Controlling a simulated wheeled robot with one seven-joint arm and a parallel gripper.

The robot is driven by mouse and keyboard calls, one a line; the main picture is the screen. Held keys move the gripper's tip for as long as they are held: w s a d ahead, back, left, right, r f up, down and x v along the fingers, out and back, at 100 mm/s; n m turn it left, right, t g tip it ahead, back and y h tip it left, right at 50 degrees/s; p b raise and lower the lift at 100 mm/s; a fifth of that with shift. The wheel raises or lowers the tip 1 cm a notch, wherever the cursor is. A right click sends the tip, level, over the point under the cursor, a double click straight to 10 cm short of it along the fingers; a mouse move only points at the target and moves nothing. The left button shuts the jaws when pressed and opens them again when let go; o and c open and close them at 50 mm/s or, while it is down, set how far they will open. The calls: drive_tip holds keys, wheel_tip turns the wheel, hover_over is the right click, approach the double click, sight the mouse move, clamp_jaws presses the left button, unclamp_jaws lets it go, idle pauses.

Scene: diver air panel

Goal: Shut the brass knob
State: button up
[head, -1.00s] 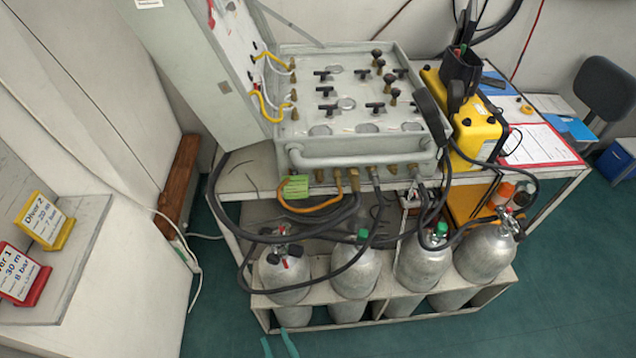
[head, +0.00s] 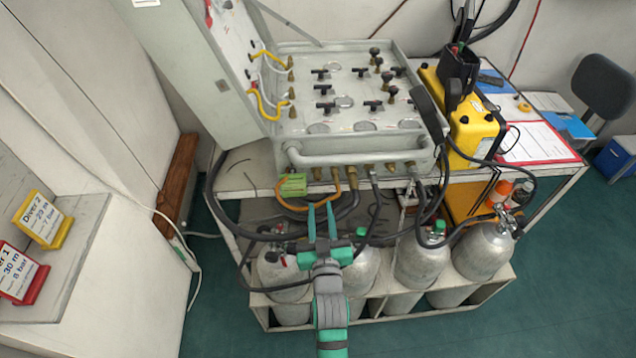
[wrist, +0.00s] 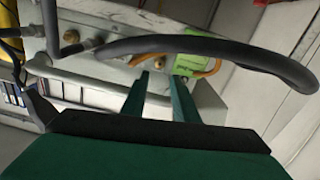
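The grey air panel (head: 305,140) stands open on the trolley's top in the head view. Several brass fittings (head: 317,173) line its front face, with hoses leading down. Several knobs with dark handles and some brass stems (head: 391,93) stand on its top; I cannot tell which one is the brass knob. My gripper (head: 321,207) is open and empty, in front of and below the panel's front face. In the wrist view, its two green fingers (wrist: 159,78) are apart, with a brass fitting (wrist: 138,60) and the green tag (wrist: 187,65) beyond them.
A thick black hose (wrist: 215,47) crosses the wrist view close to the fingers. A front rail (head: 350,160) runs along the panel. Several silver cylinders (head: 420,262) stand below. A yellow case (head: 475,132) is right of the panel.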

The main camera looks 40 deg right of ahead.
sight(317, 180)
drive_tip(key=x, duration=1)
drive_tip(key=shift+w+d, duration=0.2)
drive_tip(key=shift+w, duration=0.05)
clamp_jaws()
